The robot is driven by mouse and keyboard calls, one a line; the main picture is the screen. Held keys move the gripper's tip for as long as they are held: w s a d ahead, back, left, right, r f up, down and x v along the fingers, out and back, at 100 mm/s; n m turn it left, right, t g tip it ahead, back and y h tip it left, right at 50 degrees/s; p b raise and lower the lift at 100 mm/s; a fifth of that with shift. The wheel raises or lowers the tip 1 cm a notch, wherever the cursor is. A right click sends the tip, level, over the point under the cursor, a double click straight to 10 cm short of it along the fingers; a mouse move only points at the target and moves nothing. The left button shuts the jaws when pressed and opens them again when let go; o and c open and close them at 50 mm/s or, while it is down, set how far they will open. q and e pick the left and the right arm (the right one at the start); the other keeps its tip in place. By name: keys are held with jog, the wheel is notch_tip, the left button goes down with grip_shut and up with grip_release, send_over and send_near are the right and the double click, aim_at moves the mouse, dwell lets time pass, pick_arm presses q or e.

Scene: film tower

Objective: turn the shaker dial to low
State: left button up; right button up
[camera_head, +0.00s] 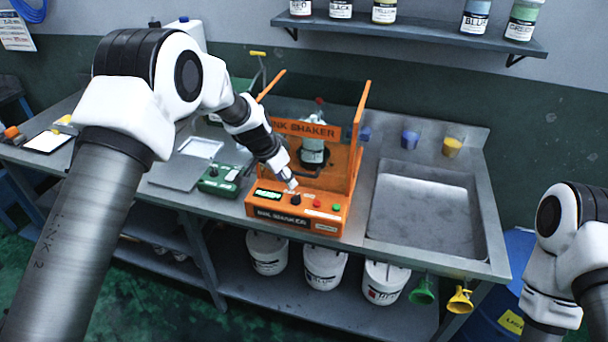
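The orange ink shaker (340,212) stands on the steel bench, with a bottle (313,150) inside its frame. Its front panel carries a dark dial (296,199), a red button (317,203), a green button (336,207) and a small display (268,194). My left gripper (292,186) points down at the panel, its tips just above or at the dial; I cannot tell whether they touch. The fingers look close together, but their gap is too small to read. The dial's setting is too small to read. My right arm shows at the right edge; its gripper is out of frame.
A green scale-like device (222,180) stands left of the shaker. A steel sink (425,215) lies to its right, with blue and yellow cups (452,147) behind. White buckets (325,266) stand on the lower shelf. A wall shelf (410,30) holds ink bottles.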

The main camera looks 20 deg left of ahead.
aim_at(295, 196)
pick_arm(q)
jog(key=p+x, duration=0.2)
jog(key=x, duration=0.5)
jog(key=shift+s+d, duration=0.1)
jog(key=shift+s, duration=0.1)
jog(key=shift+w+f, duration=0.1)
jog(key=shift+f, duration=0.25)
jog(key=shift+r, duration=0.1)
grip_shut()
